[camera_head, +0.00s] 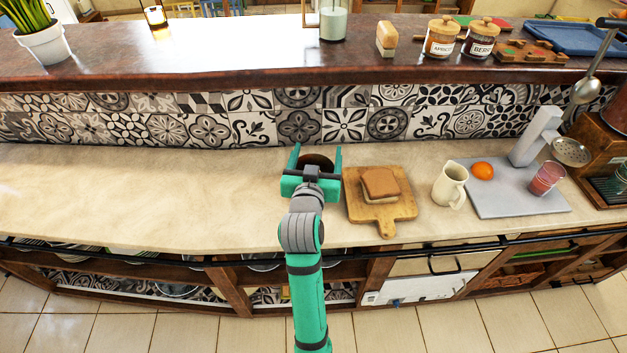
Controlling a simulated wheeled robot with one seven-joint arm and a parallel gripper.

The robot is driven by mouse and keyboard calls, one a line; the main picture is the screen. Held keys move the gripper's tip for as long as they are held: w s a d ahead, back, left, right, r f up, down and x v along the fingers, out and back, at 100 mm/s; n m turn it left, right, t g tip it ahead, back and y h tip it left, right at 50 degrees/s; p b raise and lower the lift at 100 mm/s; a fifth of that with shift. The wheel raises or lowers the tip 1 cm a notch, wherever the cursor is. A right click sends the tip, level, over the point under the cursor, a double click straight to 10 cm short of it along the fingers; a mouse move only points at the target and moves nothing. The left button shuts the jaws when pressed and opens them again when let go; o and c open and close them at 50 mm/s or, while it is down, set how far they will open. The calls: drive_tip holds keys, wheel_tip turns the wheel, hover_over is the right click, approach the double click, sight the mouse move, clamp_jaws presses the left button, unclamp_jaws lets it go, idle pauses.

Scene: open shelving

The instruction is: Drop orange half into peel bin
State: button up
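A round orange fruit (483,171) rests on a grey slab (510,207) on the right of the counter. Whether it is a half or whole, I cannot tell. My gripper (318,157) is over the middle of the counter, well left of the fruit. Its green fingers are spread wide. A dark brown round thing (317,161) shows between the fingers, partly hidden by the gripper; I cannot tell whether they touch it. A white box (420,287) with a label is under the counter, but I cannot tell whether it is the peel bin.
A wooden board (382,214) with bread (380,184) lies right of my gripper. The counter's left half is clear. Jars stand on the raised ledge (200,60).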

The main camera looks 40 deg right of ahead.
drive_tip(key=shift+w, duration=0.1)
drive_tip(key=v, duration=1)
drive_tip(key=shift+s+a, duration=0.25)
drive_tip(key=shift+s, duration=0.1)
drive_tip(key=s+a+f+n+t+y, duration=0.2)
drive_tip(key=s+a+f+n+y, duration=0.15)
drive_tip(key=a+f, duration=0.5)
drive_tip(key=s+a+f+n+t+y, duration=0.1)
drive_tip(key=s+a+f+n+y, duration=0.3)
drive_tip(key=a+f, duration=0.5)
drive_tip(key=s+a+y, duration=0.1)
drive_tip(key=s+a, duration=0.2)
drive_tip(key=s, duration=0.3)
drive_tip(key=s+a+y, duration=0.1)
drive_tip(key=s+a, duration=0.3)
drive_tip(key=s, duration=0.3)
drive_tip(key=s+a+f+n+y, duration=0.1)
drive_tip(key=s+a, duration=0.2)
drive_tip(key=s, duration=0.4)
drive_tip(key=shift+s+a+t, duration=0.2)
drive_tip(key=shift+a+t, duration=0.1)
drive_tip(key=shift+y, duration=0.25)
